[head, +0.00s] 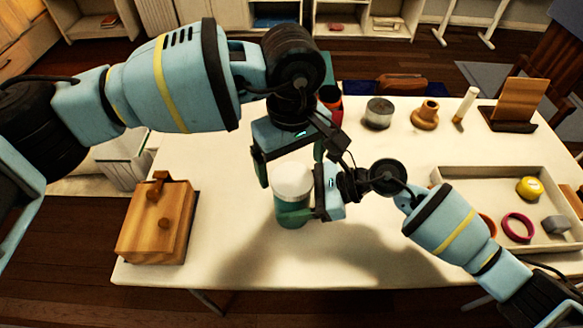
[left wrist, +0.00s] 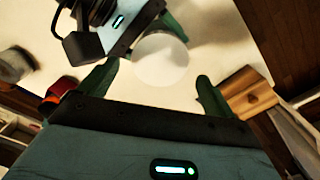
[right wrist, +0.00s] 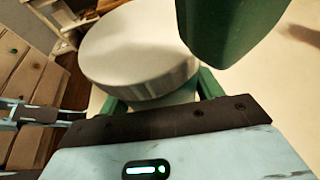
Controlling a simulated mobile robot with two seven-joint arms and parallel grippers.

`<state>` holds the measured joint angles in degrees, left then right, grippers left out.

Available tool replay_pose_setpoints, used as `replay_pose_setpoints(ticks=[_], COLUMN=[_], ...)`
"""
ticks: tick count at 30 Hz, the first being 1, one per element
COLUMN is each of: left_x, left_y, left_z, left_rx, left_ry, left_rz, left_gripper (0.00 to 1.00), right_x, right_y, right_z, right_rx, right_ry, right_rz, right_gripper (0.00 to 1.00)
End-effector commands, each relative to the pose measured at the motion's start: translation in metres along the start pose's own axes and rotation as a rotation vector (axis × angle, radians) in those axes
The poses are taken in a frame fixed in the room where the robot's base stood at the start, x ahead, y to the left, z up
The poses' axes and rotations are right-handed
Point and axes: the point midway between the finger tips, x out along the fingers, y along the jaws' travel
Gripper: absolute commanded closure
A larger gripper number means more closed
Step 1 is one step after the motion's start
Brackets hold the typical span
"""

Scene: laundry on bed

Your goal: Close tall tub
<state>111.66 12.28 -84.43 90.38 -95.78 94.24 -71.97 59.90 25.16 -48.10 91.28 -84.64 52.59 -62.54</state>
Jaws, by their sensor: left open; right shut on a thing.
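The tall tub (head: 290,214) has a green body and stands upright on the table. A round white lid (head: 293,179) with a ridged edge sits on its top; it also shows in the right wrist view (right wrist: 140,50) and from above in the left wrist view (left wrist: 160,62). I cannot tell how tightly it is seated. My right gripper (head: 312,205) is shut on the tub's body from the right, below the lid. My left gripper (head: 289,168) is open and points down over the lid. Its green fingers stand apart on either side of the lid in the left wrist view (left wrist: 153,84).
A wooden box (head: 155,235) with a handle stands at the left table edge. A pale tray (head: 465,178) with a yellow item and a magenta ring lies right. A grey tin (head: 378,113), an orange vase (head: 425,115) and a wooden stand (head: 510,118) line the back. The front table is clear.

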Motion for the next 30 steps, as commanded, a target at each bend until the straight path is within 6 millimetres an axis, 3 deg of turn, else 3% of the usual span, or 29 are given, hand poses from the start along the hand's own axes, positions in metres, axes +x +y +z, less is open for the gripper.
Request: replay_pose_setpoints(ticks=[4, 17, 30], left_x=[-0.013, -0.014, -0.026], left_y=[0.001, 0.001, 0.0], left_z=[0.002, 0.001, 0.001], left_rx=[0.005, -0.054, -0.694], left_ry=[-0.001, 0.0, 0.0], left_rz=[0.004, 0.002, 0.001], left_gripper=[0.08, 0.11, 0.11], right_x=[0.001, 0.0, 0.0], right_y=[0.001, 0.0, 0.0], right_z=[0.0, 0.0, 0.0], right_rx=[0.001, 0.001, 0.0], right_ry=[0.0, 0.0, 0.0], right_rz=[0.002, 0.0, 0.0], right_gripper=[0.99, 0.99, 0.99])
